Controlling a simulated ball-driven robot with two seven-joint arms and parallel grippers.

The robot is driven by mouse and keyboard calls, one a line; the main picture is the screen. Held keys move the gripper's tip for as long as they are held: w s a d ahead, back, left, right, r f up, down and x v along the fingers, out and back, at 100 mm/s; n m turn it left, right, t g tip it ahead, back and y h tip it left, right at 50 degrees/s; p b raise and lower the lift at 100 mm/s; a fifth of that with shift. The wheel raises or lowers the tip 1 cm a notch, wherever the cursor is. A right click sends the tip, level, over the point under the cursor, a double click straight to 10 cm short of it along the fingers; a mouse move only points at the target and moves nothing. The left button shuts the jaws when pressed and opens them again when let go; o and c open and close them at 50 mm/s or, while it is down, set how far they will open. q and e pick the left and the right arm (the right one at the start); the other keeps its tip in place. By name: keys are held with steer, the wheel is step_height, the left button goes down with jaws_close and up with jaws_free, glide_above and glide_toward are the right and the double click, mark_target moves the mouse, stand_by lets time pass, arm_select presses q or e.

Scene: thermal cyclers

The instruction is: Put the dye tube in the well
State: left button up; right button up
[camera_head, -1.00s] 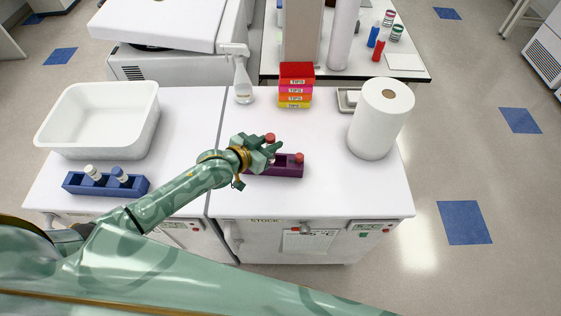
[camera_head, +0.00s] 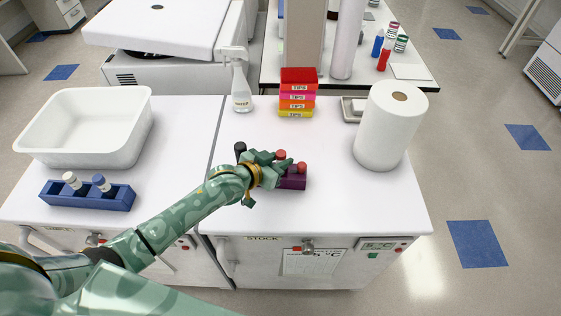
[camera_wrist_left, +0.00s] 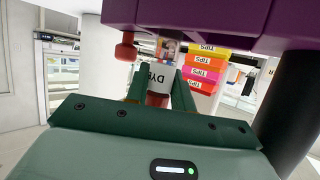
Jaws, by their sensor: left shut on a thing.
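My left gripper (camera_head: 280,165) is shut on the dye tube (camera_wrist_left: 157,83), which has a white label reading "DY" and a red cap (camera_head: 281,155). The wrist view is upside down, with the tube between the two green fingers. The purple rack (camera_head: 293,183) sits under and beside the gripper, and it also shows in the wrist view (camera_wrist_left: 235,22). The tube's lower end is at the rack; I cannot tell how deep it sits in a well. Another red cap (camera_head: 302,168) stands at the rack's right. My right gripper is not in view.
A black-capped item (camera_head: 240,148) stands just left of the gripper. A blue rack (camera_head: 88,199) with two tubes and a white tub (camera_head: 135,150) are at left. Bench front right is clear.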

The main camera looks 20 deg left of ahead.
arm_select(q)
steer(key=shift+f, duration=0.15)
steer(key=o, duration=1)
steer(key=shift+s+a+r, duration=0.1)
steer(key=shift+s+r, duration=0.15)
steer(key=shift+r, duration=0.1)
steer(key=p+v, duration=0.3)
steer(key=v, duration=0.8)
steer(key=shift+s+a+r, duration=0.1)
steer(key=shift+s+a, duration=0.05)
